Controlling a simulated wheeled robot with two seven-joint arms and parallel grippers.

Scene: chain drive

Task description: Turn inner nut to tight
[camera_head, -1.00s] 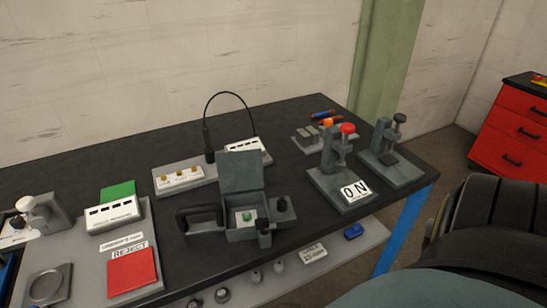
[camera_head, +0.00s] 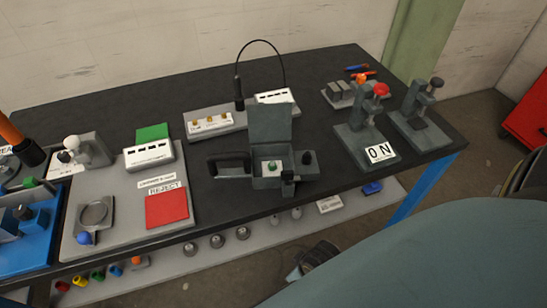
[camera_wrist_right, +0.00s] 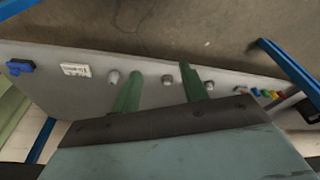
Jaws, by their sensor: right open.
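I cannot make out an inner nut or a chain drive in either view. My right gripper (camera_wrist_right: 162,80) shows in the right wrist view as two green fingers spread apart with nothing between them. Beyond its fingers is the grey shelf below the bench. In the head view a large teal part of mine fills the lower right, and a dark part by its left end is too unclear to name. My left gripper is not in view.
The dark bench (camera_head: 330,125) holds an open grey box (camera_head: 271,135), a red reject pad (camera_head: 166,208), an ON-labelled clamp (camera_head: 366,145) and a blue tray (camera_head: 30,253). The shelf below (camera_wrist_right: 60,93) carries knobs and a blue part (camera_wrist_right: 20,66). Floor shows at right.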

